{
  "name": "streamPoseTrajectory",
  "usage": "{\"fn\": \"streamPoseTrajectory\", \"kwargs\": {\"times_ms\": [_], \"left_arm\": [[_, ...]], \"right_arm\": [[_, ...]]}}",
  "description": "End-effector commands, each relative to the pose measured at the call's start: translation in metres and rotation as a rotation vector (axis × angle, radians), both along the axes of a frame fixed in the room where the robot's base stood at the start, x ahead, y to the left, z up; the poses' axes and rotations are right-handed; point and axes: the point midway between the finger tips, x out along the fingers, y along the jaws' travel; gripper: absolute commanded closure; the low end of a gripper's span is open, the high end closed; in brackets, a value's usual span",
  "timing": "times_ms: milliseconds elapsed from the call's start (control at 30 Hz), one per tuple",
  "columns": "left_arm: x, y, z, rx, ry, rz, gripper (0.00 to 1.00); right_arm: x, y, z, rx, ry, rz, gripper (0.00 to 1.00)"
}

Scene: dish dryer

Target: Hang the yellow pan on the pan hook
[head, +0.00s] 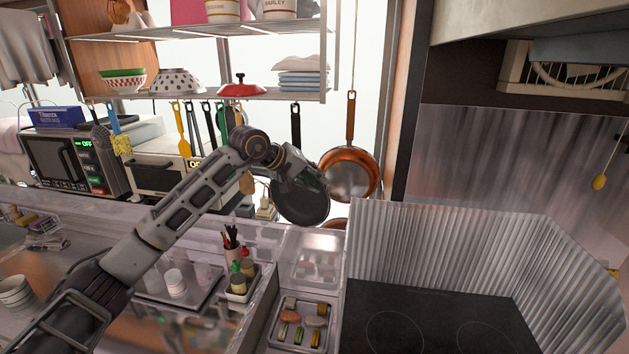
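A copper-orange pan (350,175), the closest match to the yellow pan, hangs upright with its orange handle (350,118) pointing up, below a thin vertical line. A hook at the handle's top is too small to make out. My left gripper (312,182) is at the pan's left side, in front of a dark pan (302,207) that hangs from a black handle. Its fingers are small and overlap the pans, so I cannot tell whether they are open or touch either pan. Part of another orange pan (334,224) shows lower down. My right gripper is not in view.
A shelf rack (200,96) with bowls, a red lid and folded cloths stands above, with utensils hanging below. A corrugated metal guard (450,245) surrounds the black cooktop (430,320). A food tray (300,323) and a bottle caddy (240,283) sit on the counter.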

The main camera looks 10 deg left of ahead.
Motion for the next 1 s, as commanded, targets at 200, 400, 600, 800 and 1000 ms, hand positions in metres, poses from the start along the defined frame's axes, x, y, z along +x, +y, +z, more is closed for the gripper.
{"fn": "streamPoseTrajectory", "kwargs": {"times_ms": [200, 400, 600, 800, 1000], "left_arm": [[0.000, 0.000, -0.001, 0.000, 0.002, 0.000, 0.62], [0.000, 0.000, -0.003, 0.002, 0.006, 0.000, 0.62], [-0.003, 0.003, 0.001, 0.002, 0.004, 0.001, 0.62], [-0.012, 0.012, 0.011, 0.003, 0.003, 0.001, 0.62], [-0.027, 0.025, 0.027, 0.003, 0.001, 0.002, 0.62]], "right_arm": [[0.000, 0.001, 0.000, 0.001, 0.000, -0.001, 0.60], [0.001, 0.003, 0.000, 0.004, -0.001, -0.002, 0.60], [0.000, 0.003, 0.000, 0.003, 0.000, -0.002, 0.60], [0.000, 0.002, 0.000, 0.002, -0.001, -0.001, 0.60], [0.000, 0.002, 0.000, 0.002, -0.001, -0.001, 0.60]]}}
